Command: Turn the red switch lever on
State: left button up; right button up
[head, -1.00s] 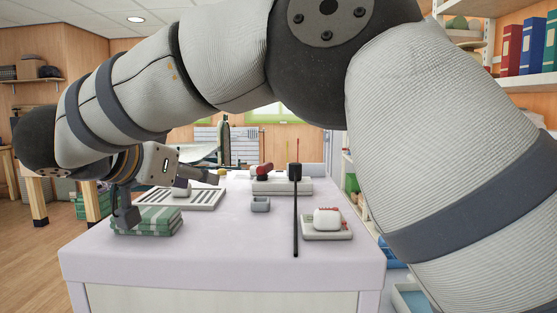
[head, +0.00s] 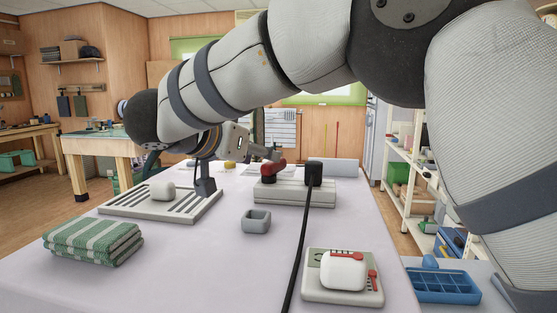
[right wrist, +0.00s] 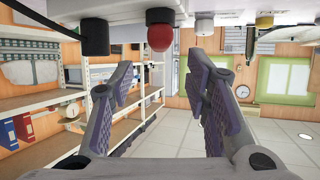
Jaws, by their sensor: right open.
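The red switch lever (head: 275,166) stands on a grey box (head: 293,192) at the far middle of the table, with a dark piece at its base. Its red round end (right wrist: 160,36) shows in the right wrist view at the top, between and beyond the fingers. My right gripper (head: 238,170) is open and empty, pointing right, just left of the lever in the head view. One finger is near the lever's top, but I cannot tell whether it touches. The open fingers (right wrist: 160,78) also show in the right wrist view. My left gripper is not in view.
A black plug (head: 314,174) with a cord stands at the box's right end. A slotted rack (head: 140,208) with a white lump, a folded green towel (head: 93,241), a small grey cup (head: 256,221) and a grey tray (head: 343,291) with a white block stand nearer.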

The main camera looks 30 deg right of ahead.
aim_at(274, 169)
jog(key=x, duration=0.8)
jog(key=shift+f, duration=0.15)
grip_shut()
